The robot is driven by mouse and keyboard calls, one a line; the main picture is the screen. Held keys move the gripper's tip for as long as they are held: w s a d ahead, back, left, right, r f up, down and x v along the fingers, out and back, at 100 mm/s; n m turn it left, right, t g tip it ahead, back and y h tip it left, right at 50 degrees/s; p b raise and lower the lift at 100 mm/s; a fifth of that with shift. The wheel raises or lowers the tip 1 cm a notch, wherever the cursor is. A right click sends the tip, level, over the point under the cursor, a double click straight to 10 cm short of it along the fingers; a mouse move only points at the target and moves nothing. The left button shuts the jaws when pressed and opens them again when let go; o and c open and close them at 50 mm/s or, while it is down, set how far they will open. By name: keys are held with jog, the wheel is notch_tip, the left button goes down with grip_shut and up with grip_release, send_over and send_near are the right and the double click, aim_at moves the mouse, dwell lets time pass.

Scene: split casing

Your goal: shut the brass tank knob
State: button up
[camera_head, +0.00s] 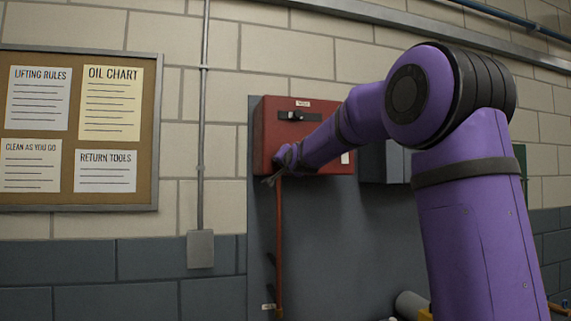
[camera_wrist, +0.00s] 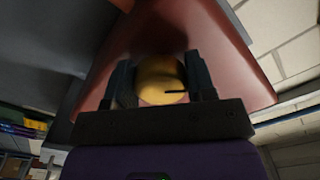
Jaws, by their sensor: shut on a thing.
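The brass tank knob (camera_wrist: 160,82) shows in the wrist view as a round yellow disc with a dark mark at its right side. My gripper (camera_wrist: 160,88) has one dark finger on each side of the knob and is shut on it. The knob sits against a red box (camera_wrist: 222,60). In the head view the red box (camera_head: 268,128) is on a grey panel on the wall. My gripper (camera_head: 274,176) is at the box's lower left, and the knob is hidden there.
A dark switch (camera_head: 292,115) is on the red box's front. A red pipe (camera_head: 279,245) runs down below the box. A grey box (camera_head: 382,162) is to the right, partly behind my arm. A corkboard (camera_head: 150,130) hangs at left.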

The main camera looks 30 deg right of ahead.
jog(key=m, duration=0.4)
jog(key=shift+m, duration=0.3)
jog(key=m, duration=0.4)
jog(key=shift+m, duration=0.3)
jog(key=o, duration=0.9)
jog(key=shift+s, duration=0.15)
jog(key=v, duration=1)
jog(key=shift+s, duration=0.3)
jog(key=shift+a, duration=0.15)
